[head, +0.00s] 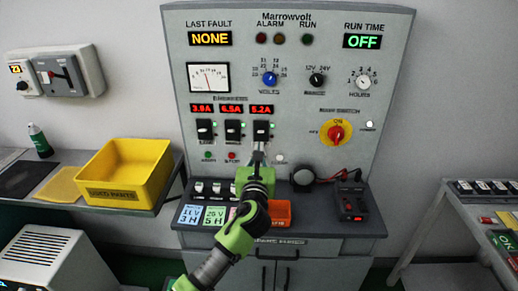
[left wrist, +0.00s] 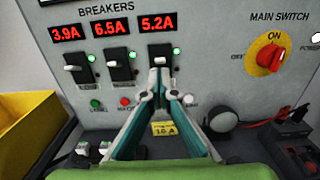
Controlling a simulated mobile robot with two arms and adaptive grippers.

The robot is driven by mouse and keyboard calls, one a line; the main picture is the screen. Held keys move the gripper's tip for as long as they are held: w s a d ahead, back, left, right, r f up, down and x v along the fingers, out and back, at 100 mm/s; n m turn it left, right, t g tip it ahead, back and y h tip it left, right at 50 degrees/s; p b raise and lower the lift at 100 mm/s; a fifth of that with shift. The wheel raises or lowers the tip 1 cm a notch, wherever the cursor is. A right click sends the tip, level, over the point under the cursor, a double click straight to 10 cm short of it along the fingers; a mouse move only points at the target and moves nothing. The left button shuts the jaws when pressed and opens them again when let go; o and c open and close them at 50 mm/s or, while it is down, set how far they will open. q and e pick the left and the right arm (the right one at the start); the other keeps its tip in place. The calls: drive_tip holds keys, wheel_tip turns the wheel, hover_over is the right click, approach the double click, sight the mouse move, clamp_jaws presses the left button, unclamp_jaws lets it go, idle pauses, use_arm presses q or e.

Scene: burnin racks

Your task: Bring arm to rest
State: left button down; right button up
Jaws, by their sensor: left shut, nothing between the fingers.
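My left gripper (head: 258,154) reaches up from the bottom of the head view to the front of the grey Marrowvolt panel (head: 330,90). Its fingers are shut with nothing between them. In the left wrist view the closed fingertips (left wrist: 160,76) are just below the lever of the third breaker (left wrist: 159,54), under the 5.2A display. I cannot tell whether they touch it. The other two breakers (head: 205,130) (head: 232,130) are to its left, under 3.9A and 6.5A. Green lights show beside the breakers. My right gripper is not in view.
The red main switch (head: 336,133) is on a yellow plate. Below the panel, a shelf holds colored cards (head: 214,215), an orange tray (head: 281,213) and a black device (head: 351,204) with leads. A yellow used parts bin (head: 125,170) is left; another table (head: 470,222) is right.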

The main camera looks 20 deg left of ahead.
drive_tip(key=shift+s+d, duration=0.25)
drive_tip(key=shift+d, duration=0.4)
